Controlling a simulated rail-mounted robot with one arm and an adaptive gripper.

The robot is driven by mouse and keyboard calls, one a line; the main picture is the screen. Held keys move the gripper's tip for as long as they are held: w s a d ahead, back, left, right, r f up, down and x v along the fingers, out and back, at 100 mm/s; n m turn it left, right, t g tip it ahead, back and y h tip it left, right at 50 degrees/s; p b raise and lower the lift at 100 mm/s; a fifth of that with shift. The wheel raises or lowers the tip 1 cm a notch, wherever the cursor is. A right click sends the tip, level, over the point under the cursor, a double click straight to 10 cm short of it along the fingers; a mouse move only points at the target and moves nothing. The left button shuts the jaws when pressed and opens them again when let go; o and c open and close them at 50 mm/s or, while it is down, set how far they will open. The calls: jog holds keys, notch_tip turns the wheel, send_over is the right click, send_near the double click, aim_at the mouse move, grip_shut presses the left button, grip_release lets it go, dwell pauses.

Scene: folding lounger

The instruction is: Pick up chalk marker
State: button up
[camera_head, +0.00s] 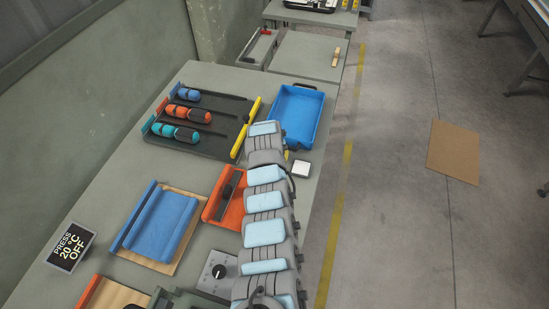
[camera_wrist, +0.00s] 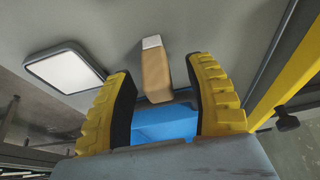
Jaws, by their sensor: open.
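A tan, stick-like piece with a pale end (camera_wrist: 155,75) lies on the grey table top in the wrist view; it is likely the chalk marker, though no label can be read. My gripper (camera_wrist: 162,66) is open, with its two yellow ribbed fingers apart, one on each side of the piece in the picture. No contact shows, and I cannot tell how far the piece is from the fingertips. In the head view my arm hides the piece and most of the gripper.
A white square with a dark rim (camera_wrist: 66,72) lies beside the gripper; the head view also shows it (camera_head: 302,168). A blue tray (camera_head: 321,118) stands just beyond. A yellow bar (camera_head: 247,125) and a dark rack of screwdrivers (camera_head: 205,139) are to the left.

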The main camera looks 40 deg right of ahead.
jog(key=shift+d+f, duration=0.1)
jog(key=shift+f, duration=0.4)
grip_shut()
